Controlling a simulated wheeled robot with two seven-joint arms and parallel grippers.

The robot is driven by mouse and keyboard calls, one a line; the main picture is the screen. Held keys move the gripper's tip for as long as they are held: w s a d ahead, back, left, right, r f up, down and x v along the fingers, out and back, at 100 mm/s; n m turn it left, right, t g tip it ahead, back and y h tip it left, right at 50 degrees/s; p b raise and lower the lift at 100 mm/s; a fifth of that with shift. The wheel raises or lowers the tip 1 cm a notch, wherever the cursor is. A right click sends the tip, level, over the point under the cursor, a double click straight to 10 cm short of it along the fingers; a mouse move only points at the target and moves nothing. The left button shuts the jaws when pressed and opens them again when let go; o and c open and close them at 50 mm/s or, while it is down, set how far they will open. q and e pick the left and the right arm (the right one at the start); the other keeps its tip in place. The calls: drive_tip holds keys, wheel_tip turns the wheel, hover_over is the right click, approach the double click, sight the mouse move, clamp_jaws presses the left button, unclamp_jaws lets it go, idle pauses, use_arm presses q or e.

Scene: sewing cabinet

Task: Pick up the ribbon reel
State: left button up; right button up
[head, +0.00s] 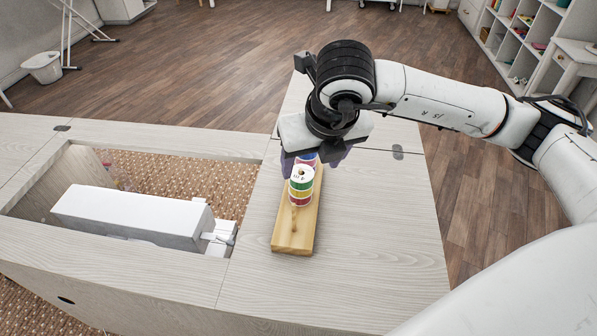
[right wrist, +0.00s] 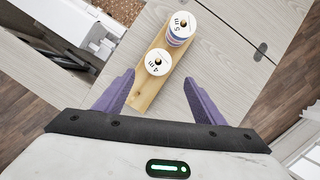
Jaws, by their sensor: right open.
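Ribbon reels sit on pegs of a narrow wooden stand (head: 290,241) on the cabinet top. The near reel (head: 301,188) has a white top and colored bands; its top reads "4 m" in the right wrist view (right wrist: 158,62). A second reel, marked "5 m" (right wrist: 181,25), is stacked behind it, mostly hidden in the head view by my right gripper (head: 314,163). In the right wrist view, my right gripper (right wrist: 158,78) has its two purple fingers spread and empty, with the near reel just beyond and between the fingertips. My left gripper is not in view.
A sewing machine (head: 135,215) lies in the open cabinet well to the left. The pale cabinet top (head: 375,245) right of the stand is clear. A shelf unit (head: 515,45) stands far right, and a bin (head: 42,67) far left on the floor.

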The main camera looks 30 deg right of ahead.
sight(303, 176)
drive_tip(key=x, duration=0.4)
drive_tip(key=p+x, duration=0.1)
drive_tip(key=x, duration=0.1)
drive_tip(key=shift+w+a+r, duration=0.1)
drive_tip(key=shift+w+a, duration=0.1)
drive_tip(key=shift+w, duration=0.2)
drive_tip(key=shift+w+f, duration=0.2)
drive_tip(key=shift+f, duration=0.3)
drive_tip(key=c, duration=1.1)
wheel_tip(303, 176, up, 10)
drive_tip(key=shift+r+b, duration=0.1)
drive_tip(key=shift+b, duration=0.3)
drive_tip(key=shift+c, duration=0.2)
